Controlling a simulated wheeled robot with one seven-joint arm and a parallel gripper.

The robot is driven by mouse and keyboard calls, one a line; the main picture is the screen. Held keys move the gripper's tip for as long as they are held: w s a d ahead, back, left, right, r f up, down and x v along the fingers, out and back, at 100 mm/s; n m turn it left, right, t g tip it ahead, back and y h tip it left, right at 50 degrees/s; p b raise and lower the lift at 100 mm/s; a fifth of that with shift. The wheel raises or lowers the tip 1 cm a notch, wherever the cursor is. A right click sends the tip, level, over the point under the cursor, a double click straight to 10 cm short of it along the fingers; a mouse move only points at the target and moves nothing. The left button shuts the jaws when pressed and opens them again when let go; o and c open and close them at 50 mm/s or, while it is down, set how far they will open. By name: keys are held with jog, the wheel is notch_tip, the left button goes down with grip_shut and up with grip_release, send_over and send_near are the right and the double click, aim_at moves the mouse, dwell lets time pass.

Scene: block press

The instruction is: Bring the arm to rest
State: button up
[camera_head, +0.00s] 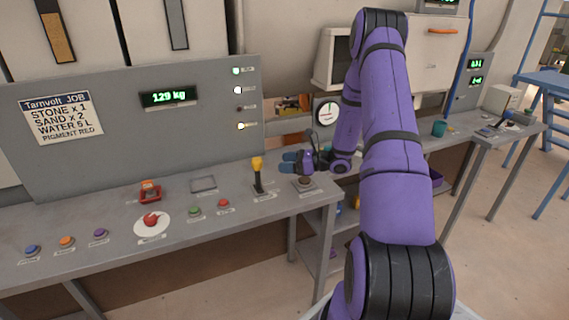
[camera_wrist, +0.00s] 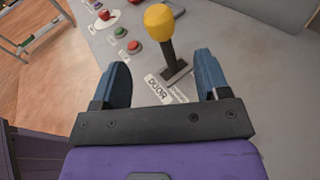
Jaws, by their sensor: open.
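My purple arm reaches out over the grey control desk (camera_head: 110,249). My gripper (camera_head: 287,163) is at the right end of the desk, just right of a lever with a yellow knob (camera_head: 257,165). In the wrist view my gripper (camera_wrist: 161,78) has its two blue fingers wide apart with nothing held between them. The yellow-knobbed lever (camera_wrist: 160,20) stands beyond the fingertips, and a label reading "DOOR" lies at its base. Whether any finger touches the lever cannot be told, but a gap seems to show.
A dark round knob (camera_head: 304,184) sits just below my gripper. Red (camera_head: 223,203) and green (camera_head: 195,211) buttons, a red knob on a white disc (camera_head: 151,222) and several coloured buttons line the desk. A panel (camera_head: 205,120) reading "129 kg" stands behind.

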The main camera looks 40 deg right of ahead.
dwell(0.3)
jog(key=s+a+r+n+g+h, duration=0.1)
jog(key=s+a+r+n+g, duration=0.4)
jog(key=a+r+n, duration=0.4)
jog(key=s+a+r+n+g, duration=0.4)
jog(key=a+r+n+g, duration=0.15)
jog(key=a+r, duration=0.5)
jog(key=s+a+r+n+t+h, duration=0.1)
jog(key=s+r+n+h, duration=0.4)
jog(key=s, duration=0.6)
jog(key=s+a+r+n+t+h, duration=0.2)
jog(key=s+a+r+n+h, duration=0.1)
jog(key=s+r+n, duration=0.4)
jog(key=s+n+h, duration=0.1)
jog(key=s+n, duration=0.1)
jog(key=s, duration=0.2)
jog(key=shift+s+a+r+h, duration=0.15)
jog(key=shift+r+h, duration=0.2)
jog(key=shift+h, duration=0.05)
